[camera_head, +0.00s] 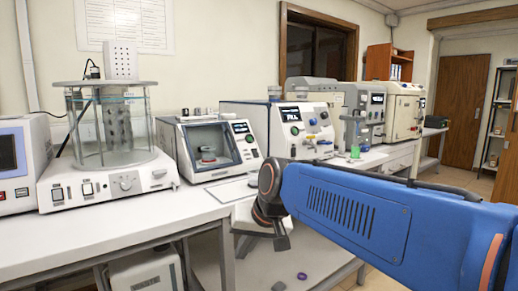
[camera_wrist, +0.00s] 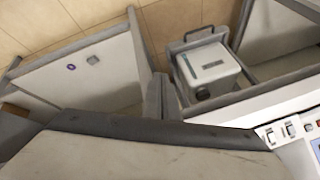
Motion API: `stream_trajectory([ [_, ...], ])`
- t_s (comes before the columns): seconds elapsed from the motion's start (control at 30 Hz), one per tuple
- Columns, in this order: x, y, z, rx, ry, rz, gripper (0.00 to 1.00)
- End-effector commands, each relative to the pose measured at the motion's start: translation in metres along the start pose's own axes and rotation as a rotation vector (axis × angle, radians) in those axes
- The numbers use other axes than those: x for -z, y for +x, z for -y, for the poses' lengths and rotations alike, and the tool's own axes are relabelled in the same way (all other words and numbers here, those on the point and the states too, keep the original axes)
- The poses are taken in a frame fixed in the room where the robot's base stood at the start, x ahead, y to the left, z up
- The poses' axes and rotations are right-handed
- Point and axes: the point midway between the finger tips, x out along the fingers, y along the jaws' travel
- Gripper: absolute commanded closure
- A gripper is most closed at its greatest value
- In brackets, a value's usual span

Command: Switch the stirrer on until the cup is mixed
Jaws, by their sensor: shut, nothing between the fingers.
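A small grey-green stand (camera_head: 352,128) is on the bench at the middle right of the head view, with a green cup (camera_head: 355,151) at its foot. It looks like the stirrer, but its switch is too small to make out. I cannot tell whether it runs or whether the cup's contents are mixed. My gripper (camera_head: 281,243) hangs low at the bench's front edge, nearer the camera than the stand and to its left. It is shut and empty, touching neither stand nor cup. The wrist view shows neither of them.
A glass bath (camera_head: 115,125) on a white base with switches stands at left. Several instruments, including a windowed one (camera_head: 210,148), line the bench. The bench edge (camera_wrist: 150,130) crosses the wrist view. A white box (camera_wrist: 212,64) sits below it. A purple ring (camera_head: 302,275) lies on a low surface.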

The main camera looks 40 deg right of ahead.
Motion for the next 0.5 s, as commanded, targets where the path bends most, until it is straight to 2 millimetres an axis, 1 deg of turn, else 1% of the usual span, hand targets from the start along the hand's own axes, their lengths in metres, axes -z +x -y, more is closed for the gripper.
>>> stream_trajectory([
  [0.03,0.022,-0.004,0.002,0.013,0.060,-0.015,1.00],
  [0.23,0.103,-0.020,0.005,0.083,0.286,-0.075,1.00],
  [0.37,0.157,-0.032,-0.001,0.131,0.430,-0.117,1.00],
  [0.4,0.174,-0.035,-0.004,0.146,0.473,-0.131,1.00],
  [0.47,0.199,-0.041,-0.011,0.170,0.538,-0.152,1.00],
  [0.5,0.216,-0.046,-0.015,0.186,0.580,-0.168,1.00],
])
